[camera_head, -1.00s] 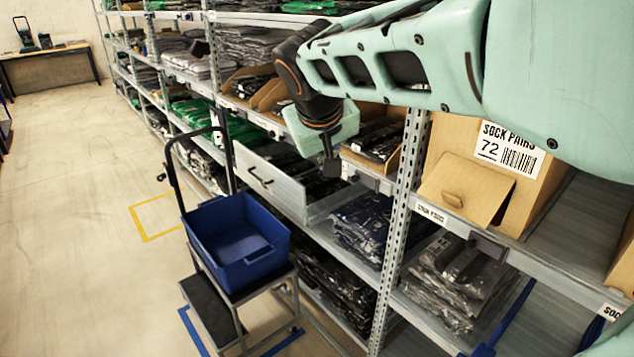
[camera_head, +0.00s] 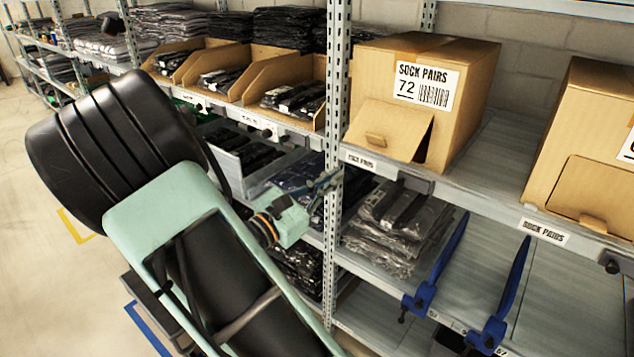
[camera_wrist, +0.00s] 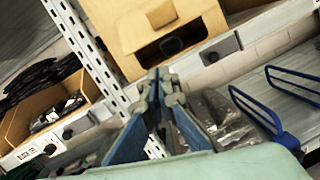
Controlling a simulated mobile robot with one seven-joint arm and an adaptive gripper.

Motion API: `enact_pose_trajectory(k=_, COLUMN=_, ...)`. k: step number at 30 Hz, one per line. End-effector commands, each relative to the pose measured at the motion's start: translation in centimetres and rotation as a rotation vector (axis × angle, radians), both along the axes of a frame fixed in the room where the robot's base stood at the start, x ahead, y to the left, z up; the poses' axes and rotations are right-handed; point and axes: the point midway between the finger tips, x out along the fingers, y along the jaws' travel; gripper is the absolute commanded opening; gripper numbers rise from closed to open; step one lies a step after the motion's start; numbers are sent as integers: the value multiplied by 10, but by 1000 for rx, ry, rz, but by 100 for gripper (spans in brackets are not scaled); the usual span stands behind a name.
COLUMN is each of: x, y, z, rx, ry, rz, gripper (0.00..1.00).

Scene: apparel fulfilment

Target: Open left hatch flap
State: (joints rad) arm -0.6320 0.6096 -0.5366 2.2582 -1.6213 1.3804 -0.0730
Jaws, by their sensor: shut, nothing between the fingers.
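The left cardboard box (camera_head: 470,85), labelled SOCK PAIRS 72, stands on the shelf. Its front hatch flap (camera_head: 388,122) has a small tab handle (camera_head: 375,140) near its lower edge. The flap leans outward at the bottom, with a dark gap at its right side. The wrist view shows the flap (camera_wrist: 195,14) at the top, its handle (camera_wrist: 160,14) and a dark opening below. My gripper (camera_head: 330,180) is shut and empty, below and left of the flap, apart from it, in front of the rack post. Its blue fingers (camera_wrist: 155,78) point towards the box in the wrist view.
A metal rack post (camera_head: 335,90) stands just left of the box. A second box (camera_head: 580,110) with its flap closed is at the right. Two blue dividers (camera_head: 437,265) and bagged clothes (camera_head: 395,225) are on the shelf below. Open card bins (camera_head: 285,75) stand left of the post.

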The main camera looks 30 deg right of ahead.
Motion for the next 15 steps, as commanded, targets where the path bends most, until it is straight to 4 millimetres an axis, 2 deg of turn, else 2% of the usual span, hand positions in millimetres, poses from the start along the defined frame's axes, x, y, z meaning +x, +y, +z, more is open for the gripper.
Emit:
enact_pose_trajectory(k=3, x=0, y=-1, z=-6, rx=-129, ry=127, rz=34, gripper=0)
enact_pose_trajectory(k=8, x=3, y=-3, z=-7, rx=-191, ry=185, rz=55, gripper=0)
enact_pose_trajectory(k=15, x=15, y=-32, z=1, rx=-192, ry=185, rz=53, gripper=0)
